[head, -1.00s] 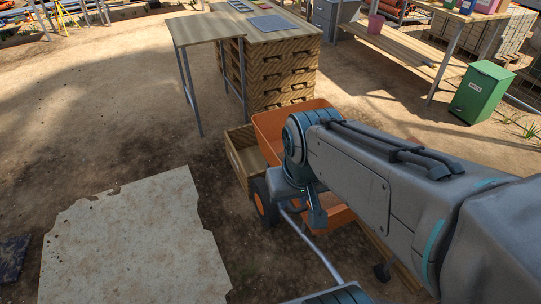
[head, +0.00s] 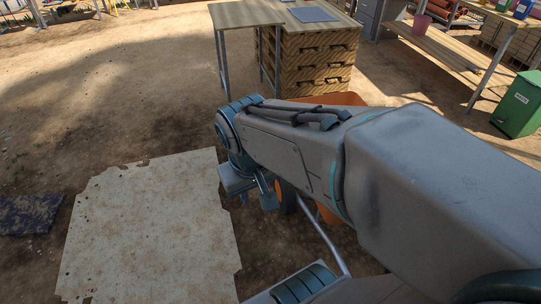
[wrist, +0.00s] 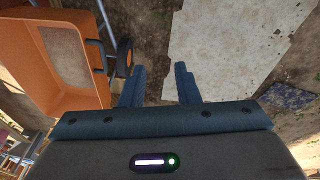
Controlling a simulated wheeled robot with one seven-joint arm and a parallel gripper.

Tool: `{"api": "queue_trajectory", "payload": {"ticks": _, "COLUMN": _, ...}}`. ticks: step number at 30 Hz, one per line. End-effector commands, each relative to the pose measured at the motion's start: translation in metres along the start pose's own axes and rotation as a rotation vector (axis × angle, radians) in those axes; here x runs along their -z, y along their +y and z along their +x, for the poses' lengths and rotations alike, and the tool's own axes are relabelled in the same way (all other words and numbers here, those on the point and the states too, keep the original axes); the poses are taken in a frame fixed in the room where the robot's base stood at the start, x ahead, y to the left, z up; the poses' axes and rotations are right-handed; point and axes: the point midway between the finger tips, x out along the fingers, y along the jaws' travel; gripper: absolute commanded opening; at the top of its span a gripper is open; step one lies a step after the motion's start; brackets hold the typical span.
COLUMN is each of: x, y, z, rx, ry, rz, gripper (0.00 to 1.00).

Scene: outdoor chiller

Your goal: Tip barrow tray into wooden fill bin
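The orange barrow tray (head: 335,98) is mostly hidden behind my arm in the head view. In the wrist view the tray (wrist: 30,55) is at upper left, with a tan patch inside it and a dark wheel (wrist: 124,58) beside it. A grey metal barrow handle (head: 328,240) runs below my arm. My gripper (wrist: 160,82) is open and empty, its fingers apart over bare ground, to the right of the barrow in the wrist view. The gripper (head: 257,190) is partly visible in the head view. The wooden fill bin is hidden behind my arm in the head view.
A pale flat sheet (head: 150,230) lies on the dirt at left, with a dark mat (head: 28,214) beyond it. A table (head: 240,16) and stacked wooden crates (head: 320,60) stand behind the barrow. A green bin (head: 520,105) stands at right. Open dirt lies at upper left.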

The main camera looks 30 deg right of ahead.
Motion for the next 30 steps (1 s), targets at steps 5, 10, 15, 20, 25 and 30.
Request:
{"api": "queue_trajectory", "payload": {"ticks": 5, "x": -0.007, "y": 0.027, "z": 0.082, "rx": -0.183, "ry": -0.122, "rz": 0.002, "gripper": 0.29}}
{"api": "queue_trajectory", "payload": {"ticks": 10, "x": -0.005, "y": 0.056, "z": 0.143, "rx": -0.393, "ry": -0.203, "rz": -0.004, "gripper": 0.29}}
{"api": "queue_trajectory", "payload": {"ticks": 15, "x": 0.006, "y": 0.084, "z": 0.198, "rx": -0.613, "ry": -0.238, "rz": -0.021, "gripper": 0.29}}
{"api": "queue_trajectory", "payload": {"ticks": 20, "x": 0.025, "y": 0.105, "z": 0.249, "rx": -0.819, "ry": -0.224, "rz": -0.052, "gripper": 0.29}}
{"api": "queue_trajectory", "payload": {"ticks": 25, "x": 0.052, "y": 0.118, "z": 0.302, "rx": -1.022, "ry": -0.156, "rz": -0.106, "gripper": 0.29}}
{"api": "queue_trajectory", "payload": {"ticks": 30, "x": 0.081, "y": 0.121, "z": 0.345, "rx": -1.173, "ry": -0.057, "rz": -0.162, "gripper": 0.29}}
